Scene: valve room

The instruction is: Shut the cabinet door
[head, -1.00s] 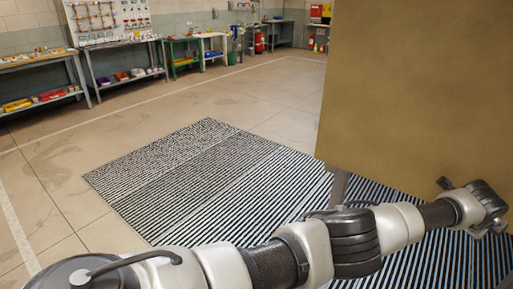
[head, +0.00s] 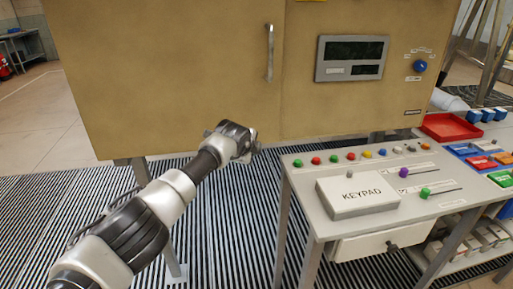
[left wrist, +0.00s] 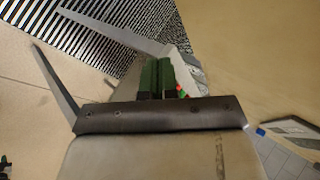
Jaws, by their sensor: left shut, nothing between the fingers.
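The tan cabinet door (head: 170,70) fills the upper left of the head view, with a vertical metal handle (head: 269,52) near its right edge. It looks flush, or nearly so, with the tan cabinet front (head: 345,105) to the right of a thin seam. I cannot tell if a small gap is left. My left gripper (head: 254,147) is shut and empty at the door's lower right edge, below the handle. Whether it touches the door is unclear. In the left wrist view the gripper (left wrist: 167,76) is beside a tan surface. My right gripper is out of view.
A grey console table (head: 300,190) with colored buttons, a keypad box (head: 357,195) and sliders stands right of my left gripper. A red tray (head: 450,127) is at its far side. The striped mat (head: 225,235) is open floor on the left.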

